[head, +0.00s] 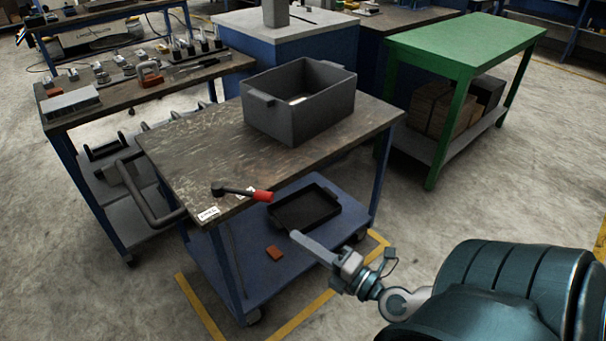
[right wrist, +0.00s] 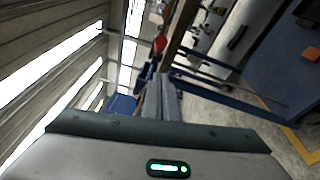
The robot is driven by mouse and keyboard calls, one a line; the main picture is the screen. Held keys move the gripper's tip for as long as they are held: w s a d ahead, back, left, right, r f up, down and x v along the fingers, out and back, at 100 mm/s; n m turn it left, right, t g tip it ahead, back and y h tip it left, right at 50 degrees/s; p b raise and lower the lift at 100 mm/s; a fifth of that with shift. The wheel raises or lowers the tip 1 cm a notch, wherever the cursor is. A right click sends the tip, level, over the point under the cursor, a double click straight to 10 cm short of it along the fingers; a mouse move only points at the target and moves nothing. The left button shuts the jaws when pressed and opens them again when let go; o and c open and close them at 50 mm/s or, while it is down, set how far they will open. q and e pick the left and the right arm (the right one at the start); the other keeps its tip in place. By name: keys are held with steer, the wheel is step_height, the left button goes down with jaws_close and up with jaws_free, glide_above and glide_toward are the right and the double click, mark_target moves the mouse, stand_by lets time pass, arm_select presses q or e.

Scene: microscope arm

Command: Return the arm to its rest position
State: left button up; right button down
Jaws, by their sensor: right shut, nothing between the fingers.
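The arm is a short black lever (head: 234,190) with a red grip (head: 263,196), mounted at the front corner of the wooden-topped cart. It lies roughly level, its red end pointing right along the front edge. The red grip also shows in the right wrist view (right wrist: 159,43), beyond my fingertips. My right gripper (head: 294,236) is shut and empty, in front of the cart and below and right of the red grip in the picture, apart from it. Its closed fingers also show in the right wrist view (right wrist: 162,95). My left gripper is out of view.
A grey open bin (head: 298,120) stands on the cart top (head: 190,150). A tool bench (head: 120,85) stands left, a green table (head: 465,45) right. Floor is open at right.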

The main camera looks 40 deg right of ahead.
stand_by(0.6)
steer(key=s+d+f+m+g+h+p, duration=0.1)
steer(key=s+f+m+g+h, duration=0.2)
steer(key=f, duration=0.7)
steer(key=d+f+m+g, duration=0.2)
steer(key=f+m, duration=0.3)
steer(key=f, duration=0.5)
steer(key=s+d+f+m+g+h+p, duration=0.1)
steer(key=s+f+m+g+h, duration=0.2)
steer(key=f, duration=0.7)
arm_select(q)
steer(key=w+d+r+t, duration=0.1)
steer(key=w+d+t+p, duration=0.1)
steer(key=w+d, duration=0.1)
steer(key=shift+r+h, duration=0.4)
arm_select(e)
steer(key=s+a+f+m+g+y, duration=0.2)
steer(key=s+a+f+m, duration=0.2)
steer(key=a+f, duration=0.5)
steer(key=s+a+f+m+g+y, duration=0.2)
steer(key=s+a+f+m, duration=0.2)
steer(key=a+f, duration=0.5)
steer(key=shift+s+a+f+m+g, duration=0.15)
steer(key=shift+s+a+m+g, duration=0.3)
steer(key=shift+a, duration=0.3)
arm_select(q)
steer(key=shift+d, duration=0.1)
